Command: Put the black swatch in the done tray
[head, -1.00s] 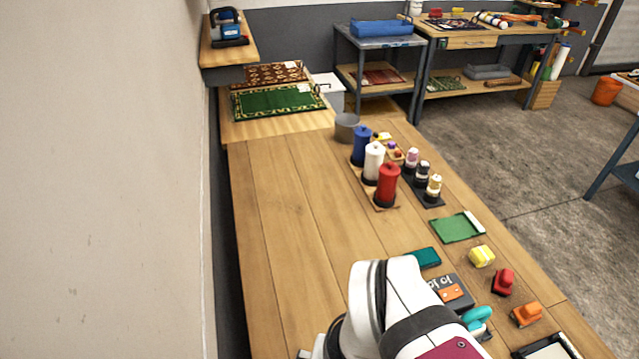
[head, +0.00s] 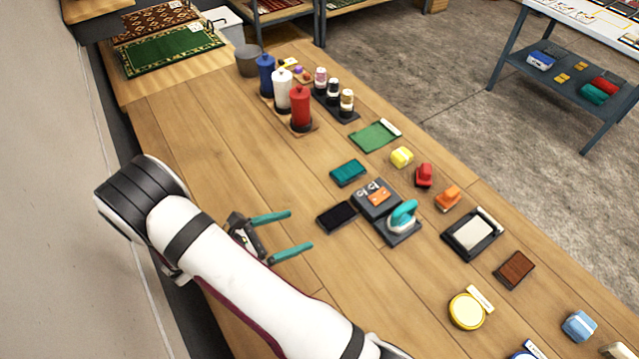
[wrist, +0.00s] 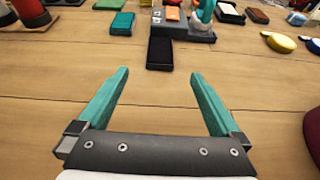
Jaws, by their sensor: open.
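The black swatch (head: 337,217) lies flat on the wooden bench, just left of a grey block with orange on it. In the wrist view the black swatch (wrist: 160,53) is ahead of my gripper and in line with the gap between the fingers. My gripper (head: 299,230) has teal fingers spread wide with nothing between them. It is left of the swatch and apart from it. A green tray (head: 375,136) and a black-rimmed tray (head: 486,250) with a pale inside each carry a white label. I cannot read which one is the done tray.
Yellow, red and orange pieces stand farther right. The left of the bench is clear.

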